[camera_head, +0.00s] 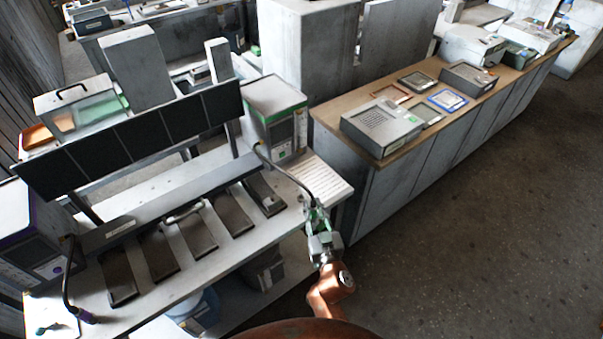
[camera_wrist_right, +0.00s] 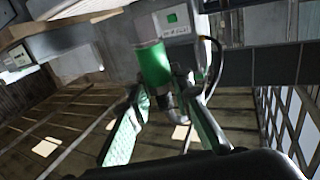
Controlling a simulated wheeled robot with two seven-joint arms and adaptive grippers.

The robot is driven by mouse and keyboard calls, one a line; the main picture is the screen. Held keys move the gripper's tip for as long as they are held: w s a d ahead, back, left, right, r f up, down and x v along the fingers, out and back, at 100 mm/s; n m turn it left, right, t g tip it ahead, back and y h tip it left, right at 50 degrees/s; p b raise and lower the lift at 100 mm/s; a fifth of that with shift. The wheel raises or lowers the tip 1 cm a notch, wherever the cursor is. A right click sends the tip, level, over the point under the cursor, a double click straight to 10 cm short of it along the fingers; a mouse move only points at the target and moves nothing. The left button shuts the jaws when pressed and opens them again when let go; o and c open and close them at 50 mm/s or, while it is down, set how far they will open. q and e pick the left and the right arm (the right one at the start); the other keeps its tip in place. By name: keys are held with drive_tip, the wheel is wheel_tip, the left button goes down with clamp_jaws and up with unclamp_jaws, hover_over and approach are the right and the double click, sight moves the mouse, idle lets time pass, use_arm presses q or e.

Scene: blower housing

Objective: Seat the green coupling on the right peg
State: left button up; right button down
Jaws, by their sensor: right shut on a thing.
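The green coupling (camera_wrist_right: 155,64) is a bright green cylinder with a pale end and a grey metal part below it. My right gripper (camera_head: 319,222) is shut on it, beside the bench's right end. In the right wrist view my fingers (camera_wrist_right: 168,125) close around the grey lower part, and the green body sticks out beyond them. A black hose (camera_head: 287,172) runs from the green-trimmed box (camera_head: 272,122) to the coupling. I cannot make out the right peg in either view. My left gripper is not in view.
The grey bench (camera_head: 208,262) carries several dark trays (camera_head: 197,230) and a white ribbed panel (camera_head: 318,178). A purple-trimmed box (camera_head: 38,240) with a purple-ended hose stands at its left. A wooden-topped counter (camera_head: 435,108) is behind right. The floor (camera_head: 480,230) at right is clear.

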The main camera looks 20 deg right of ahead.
wheel_tip(320, 180, up, 2)
drive_tip(key=h+b, duration=0.1)
hover_over(301, 195)
drive_tip(key=s, duration=0.3)
drive_tip(key=w+f+b, duration=0.1)
drive_tip(key=w+f+m+b, duration=0.1)
drive_tip(key=w+b, duration=0.1)
drive_tip(key=shift+w+h, duration=0.1)
drive_tip(key=shift+h, duration=0.3)
drive_tip(key=shift+f+b, duration=0.4)
drive_tip(key=shift+f, duration=0.05)
use_arm(q)
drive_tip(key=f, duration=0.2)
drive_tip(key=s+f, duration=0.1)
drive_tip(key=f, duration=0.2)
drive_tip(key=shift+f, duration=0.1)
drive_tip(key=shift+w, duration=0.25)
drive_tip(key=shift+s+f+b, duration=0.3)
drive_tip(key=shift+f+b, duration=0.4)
drive_tip(key=shift+b, duration=0.05)
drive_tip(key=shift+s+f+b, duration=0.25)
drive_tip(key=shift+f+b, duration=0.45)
use_arm(e)
drive_tip(key=shift+f, duration=1.4)
drive_tip(key=c, duration=1.7)
unclamp_jaws()
drive_tip(key=shift+o, duration=0.2)
